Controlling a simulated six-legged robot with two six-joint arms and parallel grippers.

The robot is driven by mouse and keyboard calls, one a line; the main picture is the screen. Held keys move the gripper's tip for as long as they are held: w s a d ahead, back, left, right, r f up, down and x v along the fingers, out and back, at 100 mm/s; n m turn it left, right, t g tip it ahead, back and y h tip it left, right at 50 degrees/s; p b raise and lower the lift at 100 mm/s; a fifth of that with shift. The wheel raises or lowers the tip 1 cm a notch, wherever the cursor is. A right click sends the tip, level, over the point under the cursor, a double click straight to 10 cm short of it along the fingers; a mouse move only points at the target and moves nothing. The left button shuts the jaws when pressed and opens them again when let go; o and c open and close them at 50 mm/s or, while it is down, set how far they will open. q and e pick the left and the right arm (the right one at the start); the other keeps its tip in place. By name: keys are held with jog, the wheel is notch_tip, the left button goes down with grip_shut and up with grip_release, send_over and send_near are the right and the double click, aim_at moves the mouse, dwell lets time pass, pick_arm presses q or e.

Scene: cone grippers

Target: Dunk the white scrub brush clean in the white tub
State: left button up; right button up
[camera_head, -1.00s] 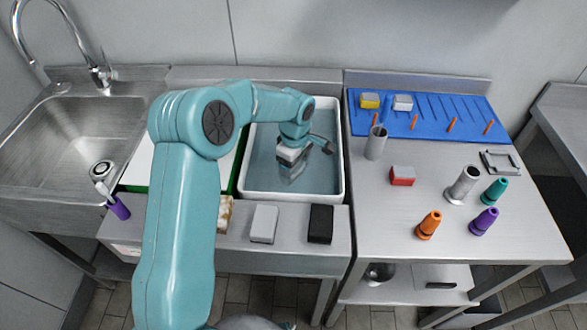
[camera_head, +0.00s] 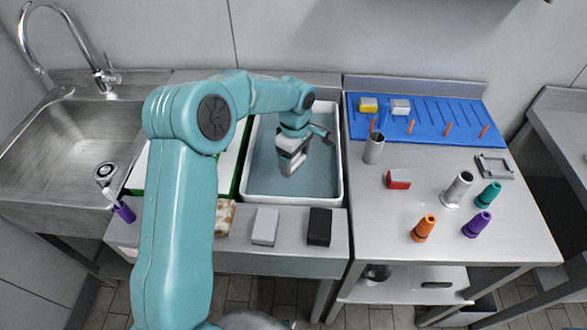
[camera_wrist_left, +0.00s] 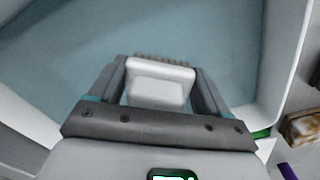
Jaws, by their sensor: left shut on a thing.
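The white tub (camera_head: 292,200) stands in the middle of the bench with blue-grey water in it. My left gripper (camera_head: 290,163) is over the tub, pointing down, with its dark fingers shut on the white scrub brush. The white brush (camera_wrist_left: 158,82) shows clearly between the fingers in the left wrist view, with its brownish bristles along the far edge. In the head view the fingers partly hide the brush, and I cannot tell its exact gap to the water. My right gripper is not in view.
A dirty brown-and-white block (camera_head: 225,217), a pale block (camera_head: 265,227) and a black block (camera_head: 319,227) lie on the ledge before the tub. A steel sink (camera_head: 75,140) is left. The right table holds a blue mat (camera_head: 440,132), a red block (camera_head: 398,179) and several cones.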

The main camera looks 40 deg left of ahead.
pick_arm(q)
jog(key=shift+r+p, duration=2.7)
jog(key=shift+r, duration=1.8)
notch_tip(320, 180, up, 4)
jog(key=p, duration=0.2)
jog(key=shift+p, duration=0.3)
